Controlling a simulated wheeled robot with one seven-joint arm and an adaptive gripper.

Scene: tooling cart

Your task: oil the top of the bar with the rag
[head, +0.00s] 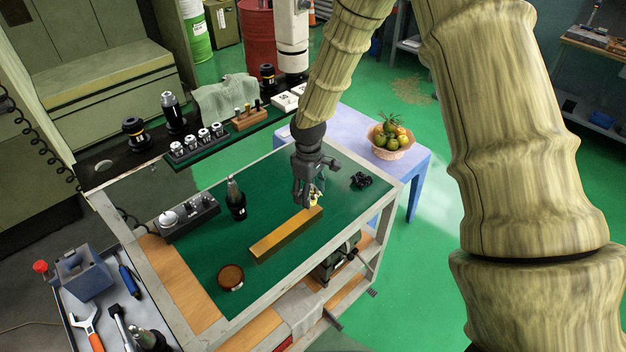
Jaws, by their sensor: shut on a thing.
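The bar (284,236) is a long brass-coloured block lying diagonally on the green mat of the cart top. My gripper (308,201) points down at the bar's far right end. The fingers partly hide the rag. It sits at or just above the bar's far end; I cannot tell whether it touches the top.
On the cart (215,316) stand a dark bottle (236,199), a round brown tin (231,277), a grey block with dials (184,218) and small black parts (361,180). A fruit basket (391,140) stands on the blue table behind. Mat space beside the bar is clear.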

